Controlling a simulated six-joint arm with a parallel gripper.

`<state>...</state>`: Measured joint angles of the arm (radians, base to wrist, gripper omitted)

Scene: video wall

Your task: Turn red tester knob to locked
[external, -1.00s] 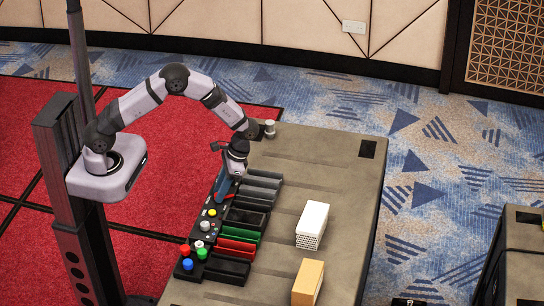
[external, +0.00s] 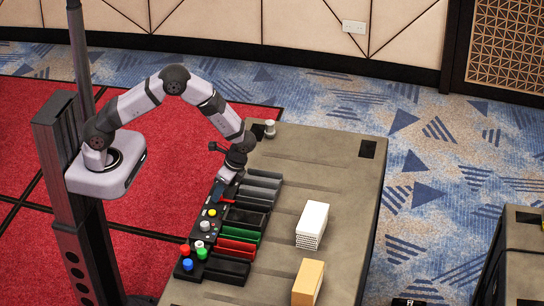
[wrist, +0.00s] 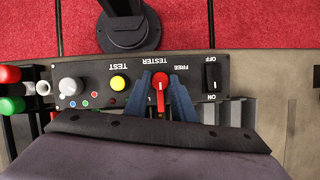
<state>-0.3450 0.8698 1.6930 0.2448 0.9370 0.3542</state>
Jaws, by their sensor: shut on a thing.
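The locked label cannot be read; the fingers cover part of the panel.
A yellow button (wrist: 119,83) and a grey knob (wrist: 69,86) lie left of the red knob, and a black OFF/ON switch (wrist: 212,78) lies right. Black, red and green bins (external: 236,247) line the panel.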

